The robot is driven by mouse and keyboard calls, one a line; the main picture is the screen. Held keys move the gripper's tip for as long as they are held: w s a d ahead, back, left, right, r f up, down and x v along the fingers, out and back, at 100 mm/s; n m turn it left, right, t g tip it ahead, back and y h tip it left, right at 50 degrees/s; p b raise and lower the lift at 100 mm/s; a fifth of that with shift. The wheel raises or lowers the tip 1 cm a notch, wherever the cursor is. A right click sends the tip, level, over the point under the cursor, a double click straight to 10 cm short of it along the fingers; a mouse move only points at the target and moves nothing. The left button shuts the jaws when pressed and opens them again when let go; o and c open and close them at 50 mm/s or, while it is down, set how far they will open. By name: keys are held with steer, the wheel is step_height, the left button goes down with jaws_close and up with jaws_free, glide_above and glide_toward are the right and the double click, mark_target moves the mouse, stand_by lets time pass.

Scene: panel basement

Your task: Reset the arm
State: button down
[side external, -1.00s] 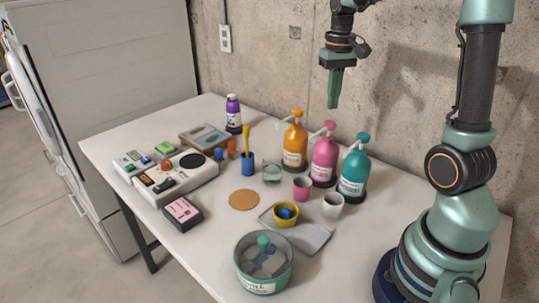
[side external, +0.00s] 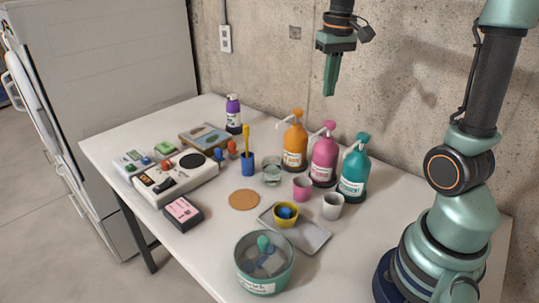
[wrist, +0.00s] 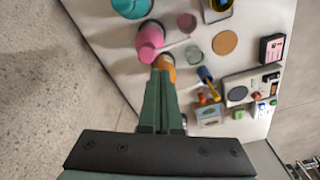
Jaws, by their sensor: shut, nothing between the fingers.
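My gripper (side external: 331,76) is shut and empty. It hangs fingers down, high above the back of the table, in front of the concrete wall. In the side external view it is above the orange pump bottle (side external: 295,142) and the pink pump bottle (side external: 324,156), well apart from them. In the wrist view my closed green fingers (wrist: 162,85) point toward the pump bottles, and their tips partly cover the orange bottle.
The white table (side external: 215,240) holds a teal pump bottle (side external: 354,170), a purple bottle (side external: 233,114), a grey device (side external: 176,177), a cork coaster (side external: 244,200), a tray (side external: 310,238) with a yellow bowl (side external: 285,214), and a round container (side external: 264,285). The air around my gripper is clear.

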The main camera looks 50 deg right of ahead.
steer(key=s+a+f+n+t, duration=0.1)
steer(key=s+a+n+t, duration=0.1)
steer(key=a, duration=0.5)
steer(key=s+a+f+n+t, duration=0.1)
steer(key=s+a+n+t, duration=0.1)
steer(key=a, duration=0.6)
steer(key=shift+s+n+t, duration=0.4)
steer(key=shift+s+n, duration=0.2)
steer(key=shift+s, duration=0.3)
stand_by(0.4)
